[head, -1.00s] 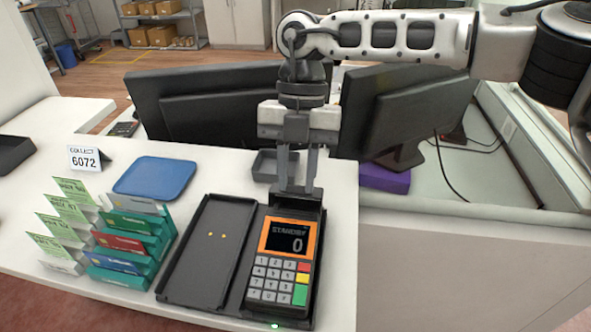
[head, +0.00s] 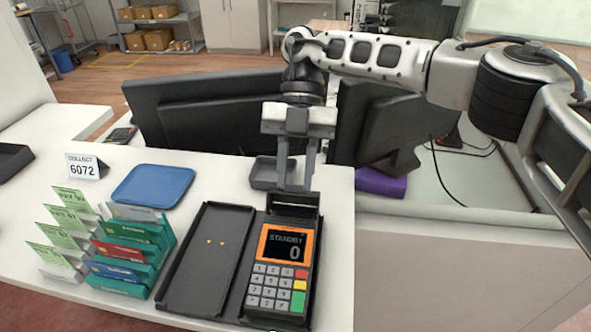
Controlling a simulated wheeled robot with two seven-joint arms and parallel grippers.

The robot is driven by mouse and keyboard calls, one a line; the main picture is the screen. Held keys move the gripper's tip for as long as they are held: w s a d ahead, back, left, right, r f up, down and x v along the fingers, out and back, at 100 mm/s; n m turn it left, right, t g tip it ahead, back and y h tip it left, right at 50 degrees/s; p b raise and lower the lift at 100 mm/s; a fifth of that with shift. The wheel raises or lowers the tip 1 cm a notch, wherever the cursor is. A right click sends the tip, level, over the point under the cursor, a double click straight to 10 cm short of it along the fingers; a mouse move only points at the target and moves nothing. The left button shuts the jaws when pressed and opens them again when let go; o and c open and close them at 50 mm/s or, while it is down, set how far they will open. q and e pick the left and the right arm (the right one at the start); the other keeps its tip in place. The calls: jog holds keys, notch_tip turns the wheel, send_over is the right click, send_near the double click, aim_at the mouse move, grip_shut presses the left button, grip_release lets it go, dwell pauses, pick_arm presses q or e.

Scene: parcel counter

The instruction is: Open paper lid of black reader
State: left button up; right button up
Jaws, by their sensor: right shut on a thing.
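The black reader (head: 283,270) lies at the counter's front, with an orange-framed screen (head: 287,246) reading STANDBY 0 and a keypad (head: 277,287). Its dark paper lid (head: 293,201) is at the far end and looks raised; its exact angle is hard to tell. My right gripper (head: 295,187) reaches down from above, its two fingers on the lid's far edge, shut on it. The fingertips are partly hidden behind the lid. My left gripper is not in view.
A black tray (head: 187,286) lies left of the reader, holding two small yellow dots. Beyond are a small grey tray (head: 262,176), monitors (head: 220,115) and a purple box (head: 383,188). Card racks (head: 125,262), a blue tray (head: 153,185) and a COLLECT 6072 sign (head: 86,167) stand left.

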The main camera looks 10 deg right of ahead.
jog(key=o, duration=1)
jog(key=shift+w+r, duration=0.1)
jog(key=v, duration=0.7)
jog(key=shift+r, duration=0.15)
